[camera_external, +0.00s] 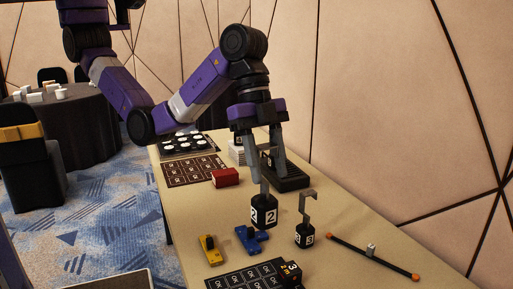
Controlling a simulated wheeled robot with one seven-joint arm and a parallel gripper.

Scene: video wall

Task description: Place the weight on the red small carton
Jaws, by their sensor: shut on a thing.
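The weight (264,215) is a black block with white "2" labels and a grey stem rising from its top. My gripper (264,163) points down over the table and is shut on the upper part of this weight, so the weight hangs upright below the fingers. I cannot tell whether its bottom is clear of the table. The red small carton (226,177) lies on the table to the left of my gripper and farther back than the weight.
A second weight (305,235) with a hook stands to the right. Blue (250,239) and yellow (210,250) pieces lie in front. A rod with orange ends (372,257) lies at right. A black base (290,177) stands behind the gripper. Dark marked cards lie front and back.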

